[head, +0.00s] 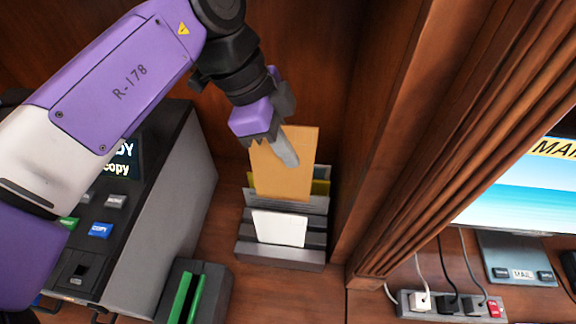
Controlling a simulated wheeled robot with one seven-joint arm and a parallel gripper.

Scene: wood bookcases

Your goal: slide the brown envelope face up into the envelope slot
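The brown envelope (278,180) is upright, its broad plain side facing my camera. My gripper (286,152) comes down from the upper left and is shut on its upper part, with one grey finger across the near side. The other finger and the envelope's upper left corner are hidden. The envelope is at a slotted grey and black rack (280,256) on the wooden surface. Its lower edge overlaps a grey divider of the rack in the picture. I cannot tell whether it is inside a slot or just above it.
A white card (279,228) sits in the rack's front part, and a yellow item (320,186) shows behind the envelope. A dark copier (165,190) stands left, a small green-slotted box (190,293) front left. A wooden post (385,140) rises close on the right, with a power strip (450,304) beyond.

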